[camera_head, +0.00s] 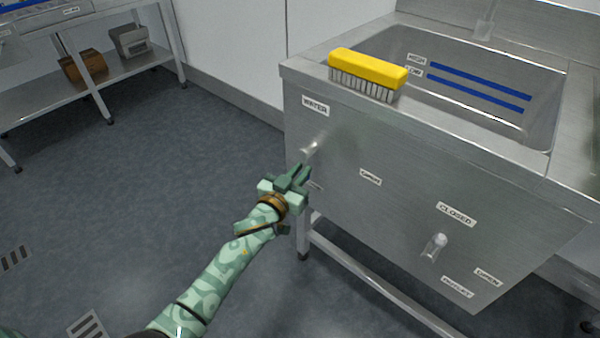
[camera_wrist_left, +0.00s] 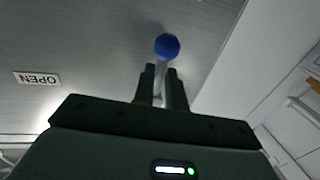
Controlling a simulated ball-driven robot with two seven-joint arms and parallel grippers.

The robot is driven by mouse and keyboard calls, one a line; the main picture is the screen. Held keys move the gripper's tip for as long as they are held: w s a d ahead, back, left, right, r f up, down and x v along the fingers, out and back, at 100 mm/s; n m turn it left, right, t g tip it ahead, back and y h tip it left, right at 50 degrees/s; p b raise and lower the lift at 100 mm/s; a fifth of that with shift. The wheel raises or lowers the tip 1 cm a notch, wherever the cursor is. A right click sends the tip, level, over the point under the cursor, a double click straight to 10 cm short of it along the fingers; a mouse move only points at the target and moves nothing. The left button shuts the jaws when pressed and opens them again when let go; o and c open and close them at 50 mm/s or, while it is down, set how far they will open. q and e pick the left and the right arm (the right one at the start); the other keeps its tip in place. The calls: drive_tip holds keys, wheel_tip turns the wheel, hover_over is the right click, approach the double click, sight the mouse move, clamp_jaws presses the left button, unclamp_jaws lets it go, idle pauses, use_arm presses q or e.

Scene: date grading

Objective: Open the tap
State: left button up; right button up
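The lever (camera_head: 310,148) under the WATER label (camera_head: 315,105) sticks out of the steel sink's front panel and looks pale and metallic in the head view. My left gripper (camera_head: 298,174) is just below and in front of it, pointing up at it. In the left wrist view, a blue ball knob (camera_wrist_left: 167,46) is just beyond my left fingertips (camera_wrist_left: 160,72). The fingers are a little apart, with a pale strip showing between them; I see no firm hold. My right gripper is not in view.
A second lever (camera_head: 435,246) is lower right on the panel, by a CLOSED label (camera_head: 456,214). A yellow brush (camera_head: 367,70) lies on the rim of the sink (camera_head: 480,125). A shelf rack (camera_head: 120,68) stands back left.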

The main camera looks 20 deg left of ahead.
use_arm(q)
clamp_jaws()
